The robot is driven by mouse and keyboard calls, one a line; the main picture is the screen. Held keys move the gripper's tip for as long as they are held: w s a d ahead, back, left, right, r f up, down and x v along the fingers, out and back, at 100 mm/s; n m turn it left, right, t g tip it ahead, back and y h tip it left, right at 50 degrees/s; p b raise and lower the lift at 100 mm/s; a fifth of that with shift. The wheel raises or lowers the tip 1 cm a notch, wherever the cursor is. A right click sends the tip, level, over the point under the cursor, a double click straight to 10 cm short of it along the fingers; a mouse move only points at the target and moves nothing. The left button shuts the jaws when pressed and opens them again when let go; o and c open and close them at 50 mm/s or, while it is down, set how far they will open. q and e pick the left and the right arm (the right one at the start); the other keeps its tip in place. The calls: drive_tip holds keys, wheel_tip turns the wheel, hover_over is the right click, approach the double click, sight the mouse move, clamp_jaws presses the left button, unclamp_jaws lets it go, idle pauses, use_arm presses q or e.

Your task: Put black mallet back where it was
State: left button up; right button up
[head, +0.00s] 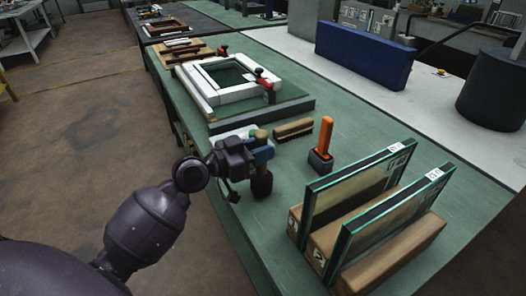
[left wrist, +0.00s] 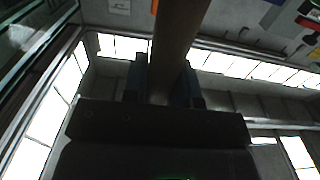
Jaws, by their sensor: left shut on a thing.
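The black mallet has a dark head (head: 262,186) and a wooden handle (head: 261,136), and it is upright with the head down. My left gripper (head: 262,154) is shut around the handle, above the head. The left wrist view shows the handle (left wrist: 178,45) between the two fingers (left wrist: 167,85). The head is over the near-left part of the green bench (head: 225,245), and I cannot tell whether it touches the top. My right gripper is not in view.
A brush (head: 293,129) and an orange-handled tool in a dark block (head: 321,160) are to the right. A wooden rack (head: 385,262) holds upright glass panes (head: 350,185) close by.

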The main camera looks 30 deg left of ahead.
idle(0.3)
use_arm(q)
drive_tip(key=shift+f, duration=0.2)
drive_tip(key=o, duration=0.9)
